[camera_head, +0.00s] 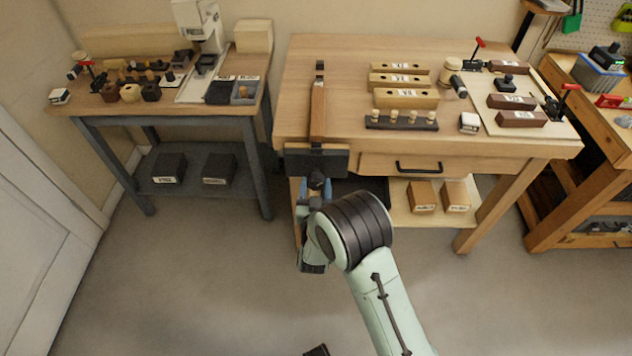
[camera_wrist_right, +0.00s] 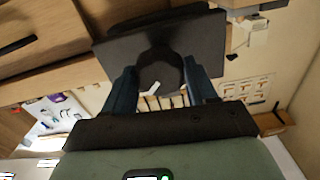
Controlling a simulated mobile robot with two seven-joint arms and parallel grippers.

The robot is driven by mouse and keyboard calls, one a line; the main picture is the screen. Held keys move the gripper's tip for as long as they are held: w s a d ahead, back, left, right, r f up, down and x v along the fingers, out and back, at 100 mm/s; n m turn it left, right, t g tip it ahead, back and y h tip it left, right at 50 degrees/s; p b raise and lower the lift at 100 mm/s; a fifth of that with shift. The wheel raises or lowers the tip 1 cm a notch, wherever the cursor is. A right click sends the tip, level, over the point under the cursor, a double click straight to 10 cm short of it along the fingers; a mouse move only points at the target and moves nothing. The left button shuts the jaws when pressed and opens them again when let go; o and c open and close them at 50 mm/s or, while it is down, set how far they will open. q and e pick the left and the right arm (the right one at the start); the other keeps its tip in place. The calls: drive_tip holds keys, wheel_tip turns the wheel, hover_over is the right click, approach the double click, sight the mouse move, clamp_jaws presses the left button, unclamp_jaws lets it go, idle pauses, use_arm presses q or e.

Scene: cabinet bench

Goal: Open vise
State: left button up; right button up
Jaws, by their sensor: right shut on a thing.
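The vise is at the front left of the wooden bench (camera_head: 450,145). Its dark jaw plate (camera_head: 316,160) stands at the bench's front edge and shows large in the wrist view (camera_wrist_right: 205,40). A long narrow wooden bar (camera_head: 318,112) lies on the benchtop behind the jaw, between it and a small dark metal stop (camera_head: 320,65). My right gripper (camera_head: 315,187) is in front of the jaw. Its blue fingers (camera_wrist_right: 161,92) are shut around the dark round vise hub (camera_wrist_right: 160,68), with a small pale piece visible between them.
Labelled wooden blocks (camera_head: 404,98), a row of pegs (camera_head: 402,121) and red-handled clamps stand on the benchtop to the right. A drawer with a black handle (camera_head: 418,168) is below. A grey side table (camera_head: 165,118) stands left. The floor in front is clear.

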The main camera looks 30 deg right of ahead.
drive_tip(key=shift+n+p, duration=0.6)
drive_tip(key=shift+n, duration=1.1)
drive_tip(key=o, duration=0.9)
drive_tip(key=v, duration=0.7)
